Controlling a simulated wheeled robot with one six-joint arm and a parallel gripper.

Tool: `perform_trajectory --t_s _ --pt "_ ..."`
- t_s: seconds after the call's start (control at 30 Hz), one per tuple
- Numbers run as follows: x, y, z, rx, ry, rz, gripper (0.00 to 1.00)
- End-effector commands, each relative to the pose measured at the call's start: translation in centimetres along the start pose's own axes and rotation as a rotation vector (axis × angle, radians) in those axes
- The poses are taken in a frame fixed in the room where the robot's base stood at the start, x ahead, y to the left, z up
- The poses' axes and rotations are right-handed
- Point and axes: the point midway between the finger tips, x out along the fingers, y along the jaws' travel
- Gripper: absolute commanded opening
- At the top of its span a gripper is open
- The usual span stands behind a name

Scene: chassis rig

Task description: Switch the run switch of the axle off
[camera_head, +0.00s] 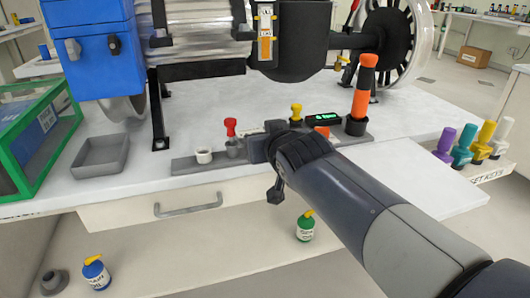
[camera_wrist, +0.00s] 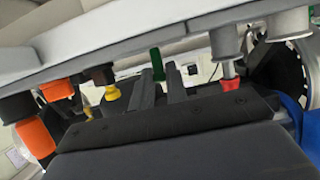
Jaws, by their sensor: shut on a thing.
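My gripper (camera_head: 262,147) is at the front of the grey control strip (camera_head: 195,163), between a red knob (camera_head: 231,128) and a yellow knob (camera_head: 296,113). In the wrist view my gripper's two fingers (camera_wrist: 161,82) are on either side of a green upright part (camera_wrist: 155,62), which looks like the run switch. They are shut on it. My gripper and wrist hide this part in the head view, so its on or off position cannot be told.
An orange-and-black handle (camera_head: 363,90) stands at the strip's right end. A wheel and axle rig (camera_head: 200,35) rises behind. A grey tray (camera_head: 101,155) and a green-framed case (camera_head: 35,135) lie left. Several coloured keys (camera_head: 465,143) stand right. The white bench at front right is clear.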

Motion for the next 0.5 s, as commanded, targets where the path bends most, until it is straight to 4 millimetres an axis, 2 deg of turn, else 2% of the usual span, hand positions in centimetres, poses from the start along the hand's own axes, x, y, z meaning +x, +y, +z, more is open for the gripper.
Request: perform_trajectory --t_s 0.03,0.5 --pt "0.12 -0.01 0.55 0.0 0.012 0.0 0.0" --pt "-0.13 0.0 0.28 0.0 0.058 0.0 0.0"
